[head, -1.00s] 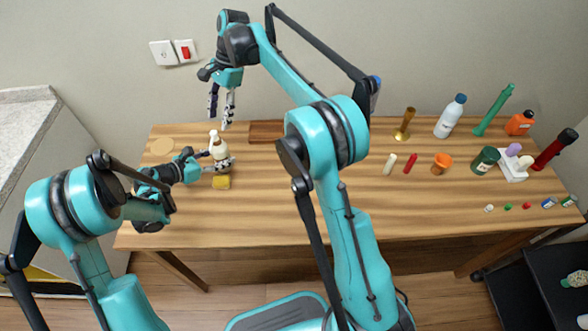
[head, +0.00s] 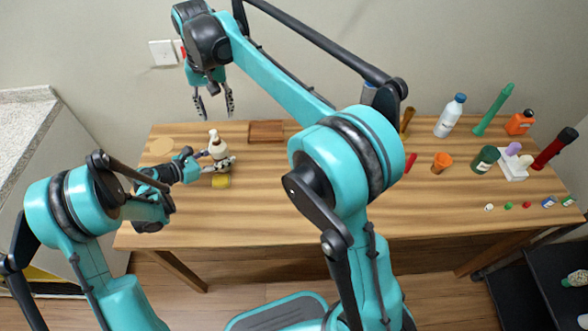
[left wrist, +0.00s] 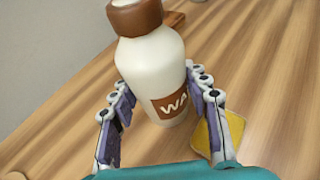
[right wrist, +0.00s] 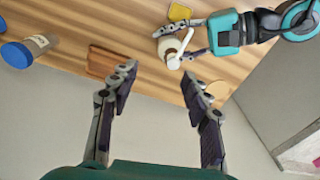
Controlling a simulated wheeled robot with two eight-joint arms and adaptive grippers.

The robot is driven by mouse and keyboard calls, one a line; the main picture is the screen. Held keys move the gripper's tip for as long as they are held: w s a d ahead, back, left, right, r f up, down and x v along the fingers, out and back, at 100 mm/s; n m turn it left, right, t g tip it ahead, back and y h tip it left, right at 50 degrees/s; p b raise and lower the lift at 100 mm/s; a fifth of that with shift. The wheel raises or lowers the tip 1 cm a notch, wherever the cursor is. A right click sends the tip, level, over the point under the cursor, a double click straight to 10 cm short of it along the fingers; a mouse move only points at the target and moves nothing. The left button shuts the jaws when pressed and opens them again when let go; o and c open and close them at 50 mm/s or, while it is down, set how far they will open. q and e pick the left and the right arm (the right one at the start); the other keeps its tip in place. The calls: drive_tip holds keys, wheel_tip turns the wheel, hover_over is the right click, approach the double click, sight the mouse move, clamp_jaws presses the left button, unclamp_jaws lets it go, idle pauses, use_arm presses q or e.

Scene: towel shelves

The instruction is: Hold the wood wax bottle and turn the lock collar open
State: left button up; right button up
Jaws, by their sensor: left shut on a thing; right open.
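The wood wax bottle (head: 218,148) is white with a brown collar and a pale pump top, and stands upright at the table's left part. The left wrist view shows its white body (left wrist: 152,65), a brown label reading "WA", and the brown lock collar (left wrist: 135,17). My left gripper (head: 218,167) is shut on the bottle's body, one finger on each side. My right gripper (head: 213,108) is open and empty, fingers pointing down, in the air above and behind the bottle. In the right wrist view the bottle (right wrist: 170,48) shows beyond the open fingers.
A yellow sponge-like block (head: 221,181) lies just in front of the bottle. A brown board (head: 266,132) lies right of it and a round pale disc (head: 162,146) left. A blue-capped bottle (head: 449,118) and several other items stand at the right. The table's middle front is clear.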

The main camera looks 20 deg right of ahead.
use_arm(q)
drive_tip(key=shift+s+f+b, duration=0.1)
drive_tip(key=shift+f+b, duration=0.35)
drive_tip(key=shift+f, duration=0.25)
drive_tip(key=shift+f+b, duration=0.4)
drive_tip(key=shift+f, duration=0.05)
use_arm(e)
drive_tip(key=s+d+f+t, duration=0.2)
drive_tip(key=s+d, duration=0.4)
drive_tip(key=s, duration=0.4)
drive_tip(key=s+d+f+n+t, duration=0.1)
drive_tip(key=s+d+f+t, duration=0.2)
drive_tip(key=s+d, duration=0.4)
drive_tip(key=shift+s+d+f, duration=0.15)
drive_tip(key=shift+s+f, duration=0.25)
drive_tip(key=shift+s, duration=1.9)
use_arm(q)
drive_tip(key=o, duration=1.4)
drive_tip(key=shift+c, duration=0.2)
drive_tip(key=shift+r, duration=0.1)
